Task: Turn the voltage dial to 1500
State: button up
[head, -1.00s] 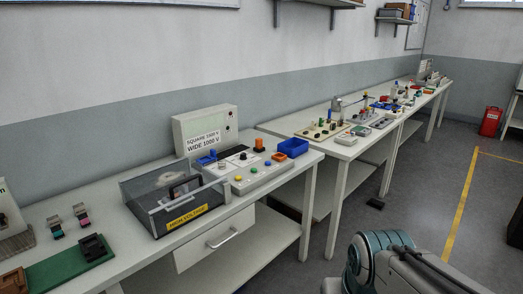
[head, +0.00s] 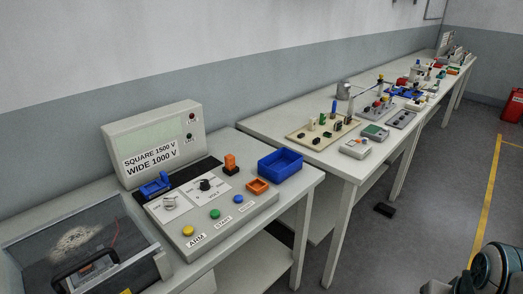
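The voltage dial (head: 205,185) is a black knob on a white plate marked VOLT, on the sloped grey control panel (head: 215,224). Its pointer is too small to read. Behind the panel, a grey box (head: 157,140) carries a label (head: 150,157) reading SQUARE 1500 V and WIDE 1000 V. My gripper is not in view. Only a rounded teal and grey part of my arm shows at the bottom right corner, far from the panel.
Around the dial are a grey knob (head: 170,203), yellow ARM (head: 188,230), green (head: 215,213) and blue (head: 238,198) buttons, and a blue connector (head: 156,184). A clear-lidded box (head: 82,245) stands left, a blue bin (head: 280,166) right. Open floor (head: 400,250) lies right of the bench.

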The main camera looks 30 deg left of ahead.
aim_at(205, 185)
jog(key=u, duration=0.35)
jog(key=i, duration=0.95)
jog(key=u, duration=1.45)
jog(key=i, duration=0.6)
jog(key=u, duration=0.6)
